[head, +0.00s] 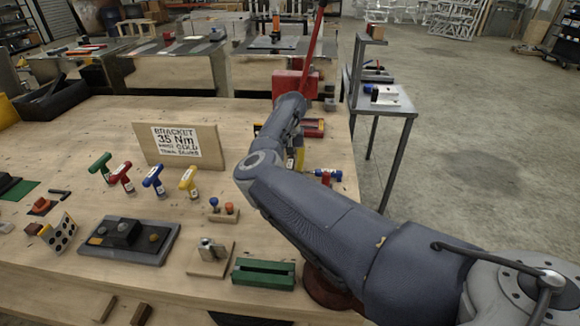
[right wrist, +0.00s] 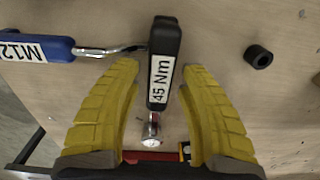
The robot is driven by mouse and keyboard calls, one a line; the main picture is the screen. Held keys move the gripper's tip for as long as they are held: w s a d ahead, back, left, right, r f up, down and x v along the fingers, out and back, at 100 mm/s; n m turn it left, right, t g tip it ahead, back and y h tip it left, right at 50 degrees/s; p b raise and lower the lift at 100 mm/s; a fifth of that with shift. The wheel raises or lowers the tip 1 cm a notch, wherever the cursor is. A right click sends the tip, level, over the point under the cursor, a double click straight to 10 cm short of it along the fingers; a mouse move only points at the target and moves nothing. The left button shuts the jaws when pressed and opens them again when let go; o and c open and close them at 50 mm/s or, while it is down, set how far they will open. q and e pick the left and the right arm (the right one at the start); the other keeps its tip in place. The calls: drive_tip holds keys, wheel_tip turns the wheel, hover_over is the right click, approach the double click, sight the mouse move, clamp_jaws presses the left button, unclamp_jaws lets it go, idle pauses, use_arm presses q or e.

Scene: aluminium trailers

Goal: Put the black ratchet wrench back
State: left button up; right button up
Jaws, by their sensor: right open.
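A black-handled tool (right wrist: 164,62) with a white "45 Nm" label and a metal end lies on the wood tabletop in the right wrist view. I take it for the black ratchet wrench. My right gripper (right wrist: 160,69) is open, with one yellow finger on each side of the handle and gaps between. In the head view my right gripper (head: 298,152) is mostly hidden behind my arm, and I cannot make out the black wrench there. My left gripper is not in view.
A blue-handled "M12" tool (right wrist: 38,48) lies close by, its bent metal end near the black handle; it also shows in the head view (head: 328,173). A black socket (right wrist: 258,57) lies right of it. Several coloured T-handles (head: 153,178) stand before a sign board (head: 148,146).

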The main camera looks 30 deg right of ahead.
wheel_tip(320, 180, up, 11)
drive_tip(key=shift+r, duration=0.2)
idle(0.3)
idle(0.3)
